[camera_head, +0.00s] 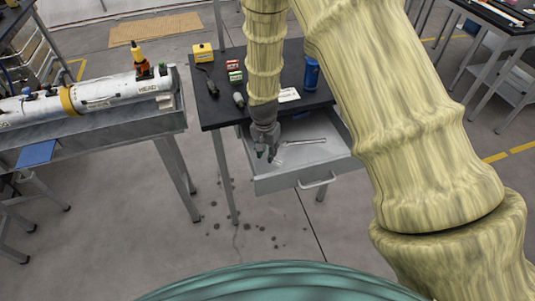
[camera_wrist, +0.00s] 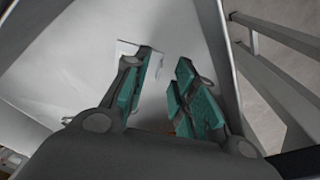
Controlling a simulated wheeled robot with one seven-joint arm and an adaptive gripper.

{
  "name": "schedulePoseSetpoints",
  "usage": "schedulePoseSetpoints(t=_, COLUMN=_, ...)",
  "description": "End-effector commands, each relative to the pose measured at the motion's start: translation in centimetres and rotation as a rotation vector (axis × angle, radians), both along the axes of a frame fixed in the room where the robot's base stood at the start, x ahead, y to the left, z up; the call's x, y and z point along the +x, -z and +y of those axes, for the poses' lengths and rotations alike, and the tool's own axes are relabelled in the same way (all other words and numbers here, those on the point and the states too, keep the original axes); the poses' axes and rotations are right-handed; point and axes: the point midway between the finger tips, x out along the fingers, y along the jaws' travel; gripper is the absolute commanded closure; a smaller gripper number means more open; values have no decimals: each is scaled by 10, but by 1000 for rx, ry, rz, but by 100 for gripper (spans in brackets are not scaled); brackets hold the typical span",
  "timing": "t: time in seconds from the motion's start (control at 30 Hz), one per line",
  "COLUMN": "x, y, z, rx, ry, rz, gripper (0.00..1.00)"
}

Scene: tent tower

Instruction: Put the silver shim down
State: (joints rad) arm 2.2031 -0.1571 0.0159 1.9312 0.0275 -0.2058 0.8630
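My gripper (camera_head: 266,155) points down into an open grey drawer (camera_head: 290,182) under the black-topped table. In the wrist view, its two teal-padded fingers (camera_wrist: 166,72) stand apart, with a clear gap between them. A thin, pale, flat piece with a bright edge (camera_wrist: 156,62) shows beside the left fingertip over the drawer floor. It looks like the silver shim, but it blends with the drawer. I cannot tell whether it touches the finger. I cannot make out the shim in the head view.
A silver wrench-like tool (camera_head: 305,141) lies in the drawer, right of my gripper. The black tabletop (camera_head: 222,108) holds a yellow box (camera_head: 203,53), small red and green boxes, a blue cup (camera_head: 311,72) and a white label. A white cylinder (camera_head: 110,92) rests on a bench at left.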

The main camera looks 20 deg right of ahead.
Motion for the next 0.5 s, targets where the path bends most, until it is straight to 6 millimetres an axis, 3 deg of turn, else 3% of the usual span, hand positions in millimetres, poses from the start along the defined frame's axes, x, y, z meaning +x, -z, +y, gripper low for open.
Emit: schedulePoseSetpoints(t=0.5, x=-4, y=-65, z=4, rx=0, ry=0, rz=-3, gripper=73)
